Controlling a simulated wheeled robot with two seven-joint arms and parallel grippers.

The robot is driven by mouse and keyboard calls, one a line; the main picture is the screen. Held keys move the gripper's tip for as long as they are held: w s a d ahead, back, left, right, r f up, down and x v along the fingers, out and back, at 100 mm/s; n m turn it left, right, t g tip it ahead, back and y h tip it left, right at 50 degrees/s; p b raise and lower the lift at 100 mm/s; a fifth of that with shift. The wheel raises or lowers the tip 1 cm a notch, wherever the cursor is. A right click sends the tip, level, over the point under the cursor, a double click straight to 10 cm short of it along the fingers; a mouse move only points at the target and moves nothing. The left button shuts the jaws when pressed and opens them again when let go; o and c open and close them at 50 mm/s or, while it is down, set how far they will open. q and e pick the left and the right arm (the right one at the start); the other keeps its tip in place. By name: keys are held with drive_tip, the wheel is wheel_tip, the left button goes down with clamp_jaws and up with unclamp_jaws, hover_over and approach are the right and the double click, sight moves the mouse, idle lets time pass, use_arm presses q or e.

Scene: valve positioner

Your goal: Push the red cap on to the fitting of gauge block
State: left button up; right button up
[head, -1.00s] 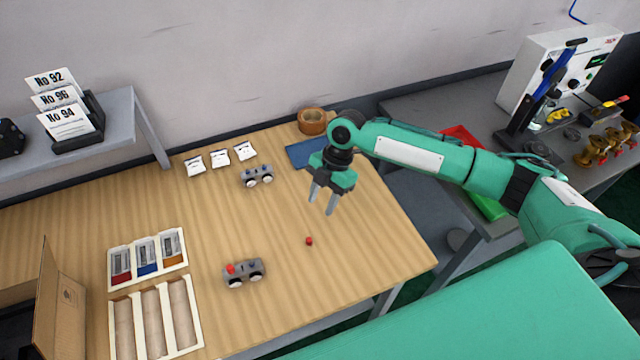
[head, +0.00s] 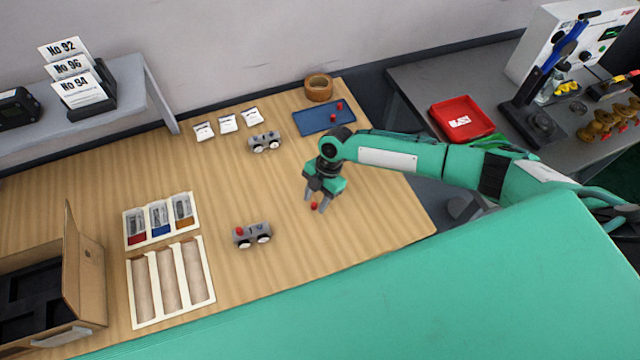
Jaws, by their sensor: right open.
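A small red cap (head: 314,206) lies on the wooden table. My right gripper (head: 315,203) is open, pointing down, with its fingertips around or just above the cap; I cannot tell whether they touch it. A grey gauge block (head: 254,235) with pale round gauges sits to the left of the gripper and has a red cap (head: 239,231) at its left end. A second grey gauge block (head: 265,141) stands farther back, with no red showing on it. My left gripper is not in view.
A blue mat (head: 310,122) at the back right holds two red pieces (head: 338,105), beside a tape roll (head: 319,88). White packets (head: 228,123) lie at the back. Cream trays (head: 140,290) and a cardboard box (head: 88,270) are at the left. The table between the blocks is clear.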

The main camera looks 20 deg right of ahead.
drive_tip(key=shift+a+f, duration=0.1)
drive_tip(key=shift+f, duration=0.25)
clamp_jaws()
idle(0.4)
